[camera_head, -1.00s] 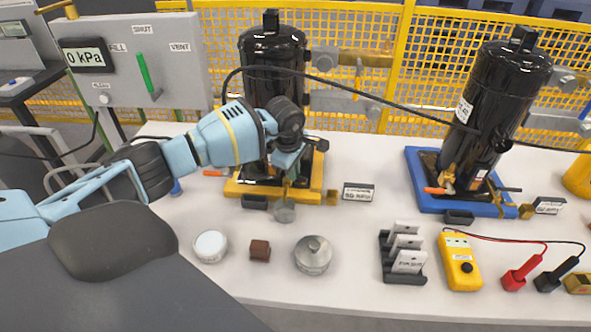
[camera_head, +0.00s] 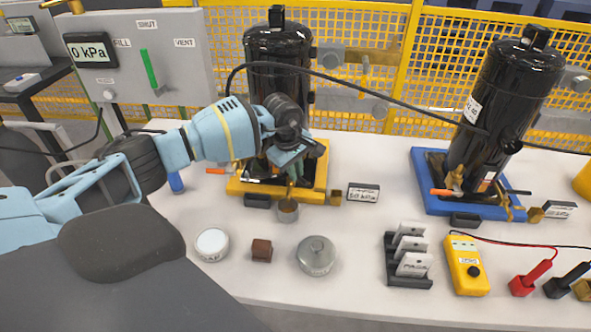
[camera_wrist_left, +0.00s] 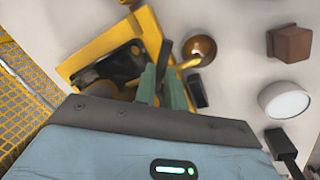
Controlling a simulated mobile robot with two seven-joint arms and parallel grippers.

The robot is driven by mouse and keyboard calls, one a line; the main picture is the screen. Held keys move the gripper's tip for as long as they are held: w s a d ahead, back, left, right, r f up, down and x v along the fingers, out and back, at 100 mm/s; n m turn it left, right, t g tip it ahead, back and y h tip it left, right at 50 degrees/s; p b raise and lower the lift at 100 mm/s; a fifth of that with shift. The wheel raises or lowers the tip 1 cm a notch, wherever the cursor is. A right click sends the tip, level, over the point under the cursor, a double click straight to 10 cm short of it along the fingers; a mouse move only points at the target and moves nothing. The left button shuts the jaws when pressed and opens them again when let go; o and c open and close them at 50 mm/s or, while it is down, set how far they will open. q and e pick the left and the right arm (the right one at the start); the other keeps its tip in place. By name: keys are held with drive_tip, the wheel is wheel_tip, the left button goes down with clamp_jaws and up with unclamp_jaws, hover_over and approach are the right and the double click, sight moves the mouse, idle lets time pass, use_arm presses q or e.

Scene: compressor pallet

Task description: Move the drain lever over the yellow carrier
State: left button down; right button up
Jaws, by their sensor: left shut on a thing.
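The yellow carrier (camera_head: 318,186) holds a black compressor (camera_head: 278,45) upright on the white table. My left gripper (camera_head: 290,176) is at the carrier's front, low beside the compressor, shut on the drain lever, which its fingers mostly hide. In the left wrist view the green fingers (camera_wrist_left: 164,84) reach down over the yellow carrier (camera_wrist_left: 90,60). A brass drain spout (camera_wrist_left: 186,64) shows beside the fingertips, pointing toward a small cup (camera_wrist_left: 199,48). The cup (camera_head: 287,211) stands just in front of the carrier, with amber colour inside. My right gripper is not in view.
In front stand a white-topped round tin (camera_head: 212,244), a brown block (camera_head: 262,250) and a lidded metal pot (camera_head: 317,255). A black hose (camera_head: 400,96) crosses behind. A blue carrier (camera_head: 432,200) with another compressor and a yellow meter (camera_head: 466,265) are at right.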

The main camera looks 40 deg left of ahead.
use_arm(q)
drive_tip(key=c, duration=1.5)
unclamp_jaws()
drive_tip(key=shift+r, duration=0.1)
drive_tip(key=shift+s+a+r, duration=0.1)
drive_tip(key=shift+s+r, duration=0.15)
drive_tip(key=shift+r, duration=1)
drive_tip(key=shift+s+r, duration=0.25)
drive_tip(key=shift+r, duration=1.05)
drive_tip(key=shift+s+a+r, duration=0.1)
drive_tip(key=shift+s+r, duration=0.15)
drive_tip(key=shift+r, duration=1)
drive_tip(key=shift+d, duration=0.1)
